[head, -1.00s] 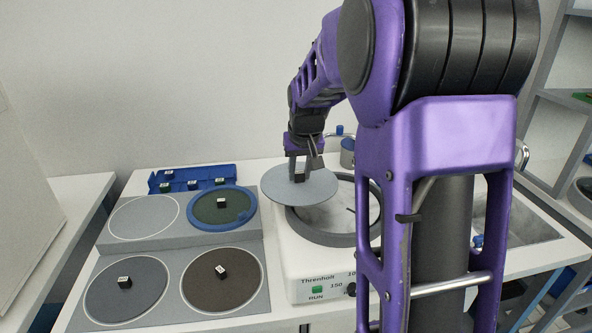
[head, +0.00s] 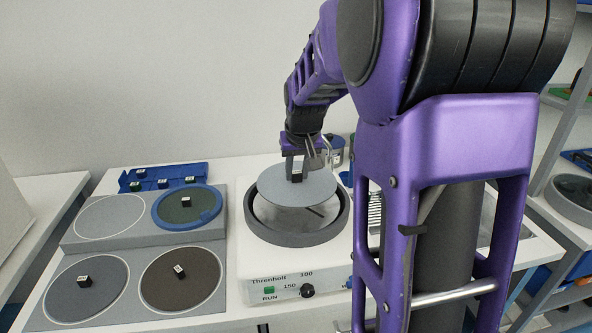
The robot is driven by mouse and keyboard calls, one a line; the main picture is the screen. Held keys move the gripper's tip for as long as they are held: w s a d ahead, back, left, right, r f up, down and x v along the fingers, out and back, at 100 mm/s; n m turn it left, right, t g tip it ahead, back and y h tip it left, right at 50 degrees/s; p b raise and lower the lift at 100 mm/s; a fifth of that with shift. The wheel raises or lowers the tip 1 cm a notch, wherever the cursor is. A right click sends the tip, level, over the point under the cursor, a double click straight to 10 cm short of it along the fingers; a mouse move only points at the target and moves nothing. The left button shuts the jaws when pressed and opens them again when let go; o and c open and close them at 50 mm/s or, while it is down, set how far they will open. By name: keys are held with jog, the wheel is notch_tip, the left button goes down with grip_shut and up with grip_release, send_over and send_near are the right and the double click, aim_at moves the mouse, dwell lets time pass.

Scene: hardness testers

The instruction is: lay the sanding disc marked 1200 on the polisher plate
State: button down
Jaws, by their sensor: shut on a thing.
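My gripper (head: 296,170) is shut on the small dark block on top of a light grey sanding disc (head: 300,196). It holds the disc roughly level above the polisher (head: 254,262), a white machine with a dark round rim. The disc appears over the back part of the bowl, apart from the rim. The polisher plate (head: 290,220) shows partly below the disc's front edge; the rest is hidden. The mark on the held disc is too small to read.
A grey rack (head: 140,242) on the left has one empty round place (head: 108,217), a green disc in a blue ring (head: 187,208), a grey disc (head: 87,292) and a brown disc (head: 180,280). A blue tray (head: 165,172) with small blocks lies behind. My arm hides much of the right side.

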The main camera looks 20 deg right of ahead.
aim_at(298, 185)
jog(key=shift+f+b, duration=1.65)
jog(key=shift+f, duration=0.6)
jog(key=shift+f+b, duration=0.45)
jog(key=shift+f, duration=0.15)
jog(key=c, duration=0.5)
grip_release()
